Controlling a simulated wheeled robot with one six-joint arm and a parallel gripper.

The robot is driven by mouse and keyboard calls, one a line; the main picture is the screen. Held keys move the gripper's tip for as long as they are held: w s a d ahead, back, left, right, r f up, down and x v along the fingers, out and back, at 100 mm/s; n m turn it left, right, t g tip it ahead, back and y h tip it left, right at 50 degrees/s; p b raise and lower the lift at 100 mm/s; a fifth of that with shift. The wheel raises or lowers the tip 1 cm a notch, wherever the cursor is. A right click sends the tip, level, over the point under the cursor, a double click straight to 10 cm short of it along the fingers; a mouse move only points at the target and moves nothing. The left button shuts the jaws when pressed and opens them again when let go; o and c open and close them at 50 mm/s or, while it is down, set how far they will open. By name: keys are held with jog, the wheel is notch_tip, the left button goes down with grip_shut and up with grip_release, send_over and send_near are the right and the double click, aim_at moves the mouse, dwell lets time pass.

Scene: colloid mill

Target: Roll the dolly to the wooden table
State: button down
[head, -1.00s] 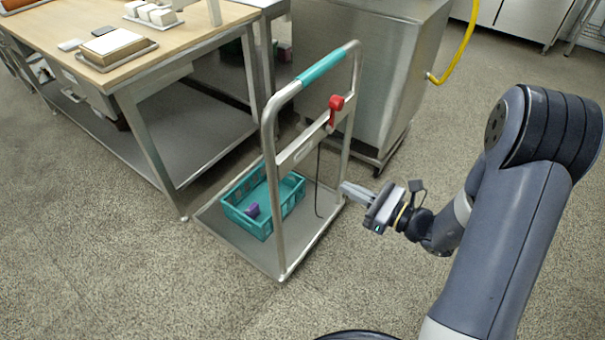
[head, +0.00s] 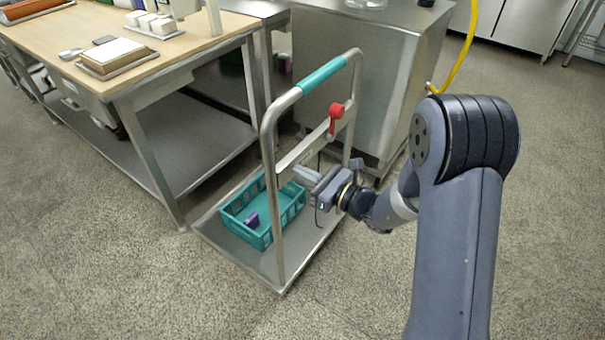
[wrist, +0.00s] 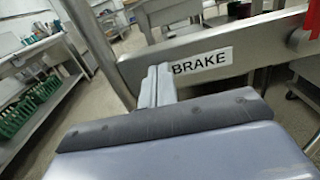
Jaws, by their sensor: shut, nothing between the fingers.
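The dolly (head: 212,226) is a steel platform cart with an upright tube frame and a teal grip (head: 323,74) on its top bar. A red brake lever (head: 335,118) sits on its crossbar. The wrist view shows a BRAKE label (wrist: 203,61) on that crossbar, with a bit of red at the right edge. My gripper (head: 302,175) is shut and empty, close to the frame just below the crossbar; I cannot tell if it touches. It also shows in the wrist view (wrist: 158,75), in front of the label. The wooden table (head: 170,47) stands left of the dolly.
A teal crate (head: 236,228) with a purple item (head: 251,220) rides on the dolly. A steel cabinet (head: 360,70) stands behind the dolly, with a yellow hose (head: 466,50) beside it. Trays and white blocks lie on the table. The floor in front is clear.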

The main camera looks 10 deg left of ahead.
jog(key=shift+w+a, duration=0.1)
jog(key=shift+a, duration=0.15)
jog(key=x, duration=0.2)
jog(key=shift+w+a+r+b, duration=0.1)
jog(key=shift+a+r+b, duration=0.05)
jog(key=shift+a+b, duration=0.15)
jog(key=shift+d, duration=0.15)
